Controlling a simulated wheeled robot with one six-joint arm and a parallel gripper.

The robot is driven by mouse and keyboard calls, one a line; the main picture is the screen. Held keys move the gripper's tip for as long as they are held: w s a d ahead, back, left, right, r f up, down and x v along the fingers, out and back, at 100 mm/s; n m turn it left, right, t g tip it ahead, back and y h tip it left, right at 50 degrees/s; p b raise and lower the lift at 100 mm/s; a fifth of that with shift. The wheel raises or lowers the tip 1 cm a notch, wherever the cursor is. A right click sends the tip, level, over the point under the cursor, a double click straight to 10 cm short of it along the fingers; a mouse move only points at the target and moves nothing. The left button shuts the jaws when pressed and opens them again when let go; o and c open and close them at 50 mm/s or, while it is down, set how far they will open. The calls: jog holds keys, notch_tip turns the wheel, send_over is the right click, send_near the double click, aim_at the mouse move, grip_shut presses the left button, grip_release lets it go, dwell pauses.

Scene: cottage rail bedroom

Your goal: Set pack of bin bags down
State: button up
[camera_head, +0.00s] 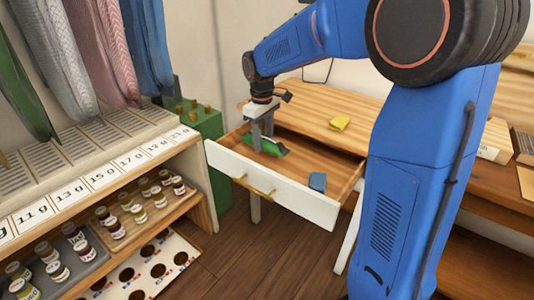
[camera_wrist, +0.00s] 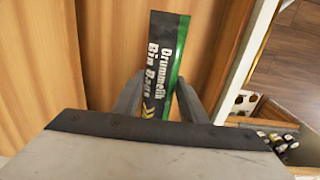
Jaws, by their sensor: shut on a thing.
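The pack of bin bags (camera_wrist: 166,50) is a narrow black and green pack with white lettering reading "Drummelik Bin Bags". It also shows in the head view as a green shape (camera_head: 273,147) inside the open drawer (camera_head: 280,194), toward its left end. My gripper (camera_head: 262,142) points down into the drawer and is shut on the pack. In the wrist view my gripper (camera_wrist: 158,100) has one finger on each side of the pack. I cannot tell whether the pack touches the drawer floor.
A blue item (camera_head: 317,182) lies in the drawer's front right. A yellow item (camera_head: 340,122) lies on the wooden desk top (camera_head: 355,105). A green box (camera_head: 196,122) stands left of the drawer. Shelves with several small jars (camera_head: 125,202) are at left. The drawer's middle is clear.

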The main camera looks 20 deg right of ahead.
aim_at(264, 150)
jog(key=shift+f, duration=2.3)
jog(key=shift+f, duration=0.1)
jog(key=o, duration=1.2)
jog(key=shift+o, duration=0.2)
notch_tip(264, 150, up, 12)
jog(key=shift+s+a+r, duration=0.1)
